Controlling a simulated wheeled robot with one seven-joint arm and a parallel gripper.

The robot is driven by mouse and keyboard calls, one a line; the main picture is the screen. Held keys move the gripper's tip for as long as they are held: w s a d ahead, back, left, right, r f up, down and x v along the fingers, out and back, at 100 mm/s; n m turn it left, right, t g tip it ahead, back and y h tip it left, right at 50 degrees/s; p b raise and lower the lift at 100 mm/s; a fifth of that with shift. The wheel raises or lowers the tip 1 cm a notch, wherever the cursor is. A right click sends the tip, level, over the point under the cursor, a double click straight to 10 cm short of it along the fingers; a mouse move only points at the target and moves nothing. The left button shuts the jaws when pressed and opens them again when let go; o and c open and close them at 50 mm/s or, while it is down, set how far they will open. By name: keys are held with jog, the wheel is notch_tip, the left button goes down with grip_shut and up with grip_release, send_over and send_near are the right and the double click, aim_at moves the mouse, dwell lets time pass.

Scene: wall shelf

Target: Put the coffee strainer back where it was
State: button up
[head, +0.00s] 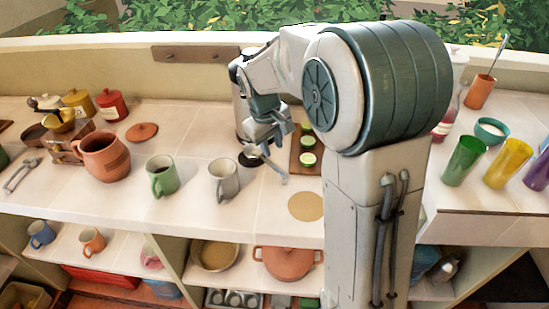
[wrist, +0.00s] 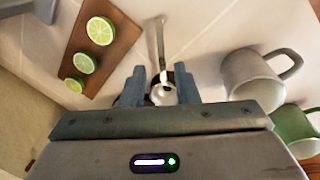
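The coffee strainer (wrist: 163,93) is small and metallic. In the wrist view its round end lies between my gripper's two fingers (wrist: 161,86), and its handle points up the picture. The fingers are close in on both sides of it and look shut on it, though contact is not clearly visible. In the head view my gripper (head: 264,137) points down, low over the counter, and the strainer's handle (head: 280,173) sticks out toward the front right. A black round thing (head: 250,160) lies just left of it and is partly hidden by a finger in the wrist view.
A grey mug (head: 223,180) and a green mug (head: 161,176) stand to the left. A wooden board with cut limes (head: 307,164) lies close on the right. A round tan coaster (head: 306,206) lies near the front edge. My arm hides the counter's right-middle part.

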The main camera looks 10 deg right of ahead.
jog(key=s+d+r+m+t+y, duration=0.1)
jog(key=s+m, duration=0.4)
jog(key=s, duration=1.8)
jog(key=shift+s+d+r+t+y, duration=0.15)
jog(key=shift+d+r+t+y, duration=0.25)
jog(key=shift+r, duration=0.3)
jog(key=shift+o, duration=0.4)
jog(key=shift+d, duration=0.1)
